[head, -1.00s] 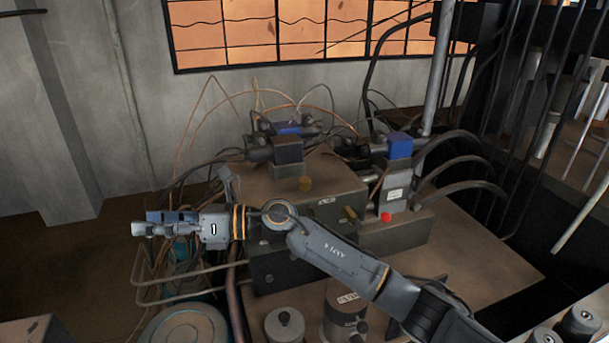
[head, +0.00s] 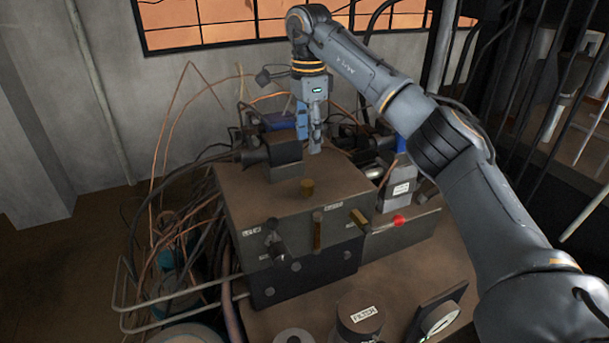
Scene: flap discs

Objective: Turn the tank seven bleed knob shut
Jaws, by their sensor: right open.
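My right gripper (head: 309,140) points down over the back of the manifold block (head: 235,192). The block's front face carries a small dark knob (head: 273,225) and two brass levers, one upright (head: 317,230) and one tilted (head: 360,218). A red knob (head: 398,220) is to the right. Small labels beside the front fittings are too small to read surely, so I cannot tell which is the tank seven bleed knob. My left gripper is out of view.
Loose cables and bent pipes crowd the left. A cap labelled FILTER (head: 362,313) and a gauge (head: 440,318) are in front.

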